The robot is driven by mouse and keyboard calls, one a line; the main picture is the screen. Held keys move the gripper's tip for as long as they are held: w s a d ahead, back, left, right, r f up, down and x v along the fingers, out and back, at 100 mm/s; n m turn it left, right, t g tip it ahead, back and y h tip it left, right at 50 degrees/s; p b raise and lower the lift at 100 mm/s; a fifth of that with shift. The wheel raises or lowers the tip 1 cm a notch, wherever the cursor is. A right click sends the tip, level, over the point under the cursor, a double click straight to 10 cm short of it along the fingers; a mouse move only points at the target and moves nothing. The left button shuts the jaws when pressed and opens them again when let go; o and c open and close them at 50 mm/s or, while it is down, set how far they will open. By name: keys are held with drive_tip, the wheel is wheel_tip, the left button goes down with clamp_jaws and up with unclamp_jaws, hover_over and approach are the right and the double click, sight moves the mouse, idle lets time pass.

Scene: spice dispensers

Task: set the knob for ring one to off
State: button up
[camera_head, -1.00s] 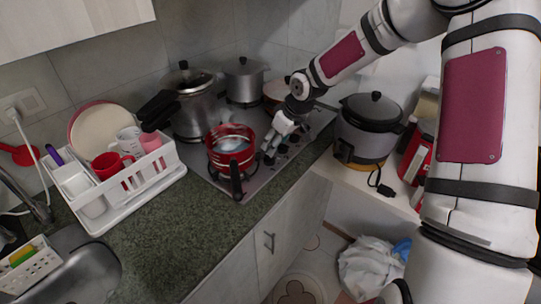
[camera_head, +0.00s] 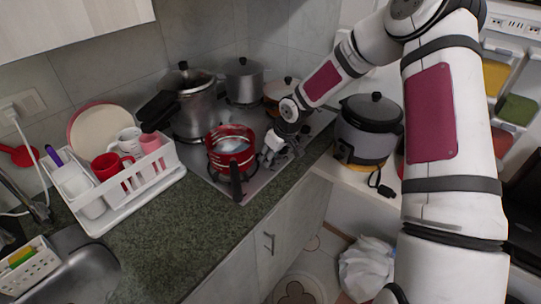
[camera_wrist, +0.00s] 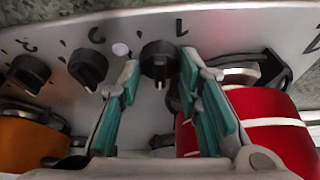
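In the wrist view, the black knob by the printed 1 (camera_wrist: 159,58) is on the grey stove panel (camera_wrist: 215,28). A small line-like mark shows just to its right. My gripper (camera_wrist: 158,68) is open, with one teal-padded finger on each side of this knob. A small gap shows on the left; whether the right finger touches is unclear. Two more black knobs, the middle one (camera_wrist: 88,68) and the left one (camera_wrist: 28,74), sit further left by their numbers. In the head view, my gripper (camera_head: 268,158) is over the stove's front right and hides the knobs.
A red pot (camera_head: 231,143) stands close left of my gripper, its handle toward the counter's front edge. A pressure cooker (camera_head: 192,105), a grey pot (camera_head: 244,78) and an orange pan (camera_head: 280,90) stand behind. A rice cooker (camera_head: 368,130) is at right.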

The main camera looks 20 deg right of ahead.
drive_tip(key=shift+c, duration=1.2)
drive_tip(key=shift+n, duration=0.7)
drive_tip(key=shift+y, duration=0.3)
drive_tip(key=o, duration=1.1)
drive_tip(key=v, duration=1.2)
drive_tip(key=shift+w, duration=0.25)
drive_tip(key=shift+r, duration=0.1)
